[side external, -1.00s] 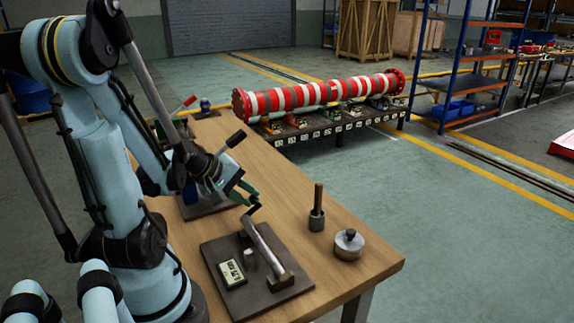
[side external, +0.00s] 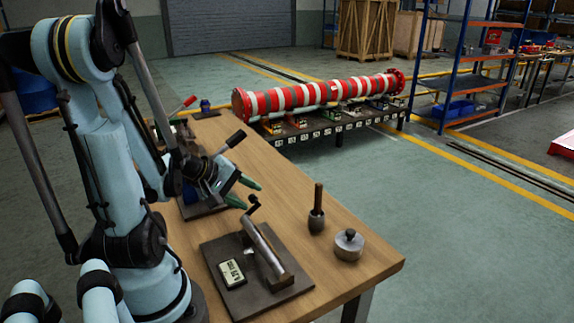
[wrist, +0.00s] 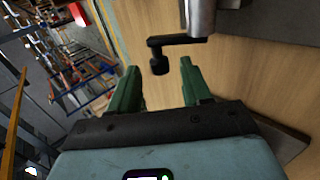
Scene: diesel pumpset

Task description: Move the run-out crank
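The run-out crank (side external: 254,201) is a small dark arm with a knob at the upper end of a grey metal shaft (side external: 262,245). The shaft lies on a dark base plate (side external: 297,285) on the wooden bench. My gripper (side external: 249,195) is at the crank's end, its green fingers spread. In the wrist view, the crank's black knob (wrist: 159,62) shows beyond and between the open fingertips (wrist: 158,78), with visible space on both sides. The fingers do not appear to touch it. The shaft's end (wrist: 202,18) is at the top there.
A digital readout (side external: 231,272) sits on the base plate. To its right stand a dark pot with a wooden handle (side external: 317,212) and a round metal piece with a knob (side external: 348,245). Another black-handled fixture (side external: 235,139) is behind my gripper. The bench's right front is clear.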

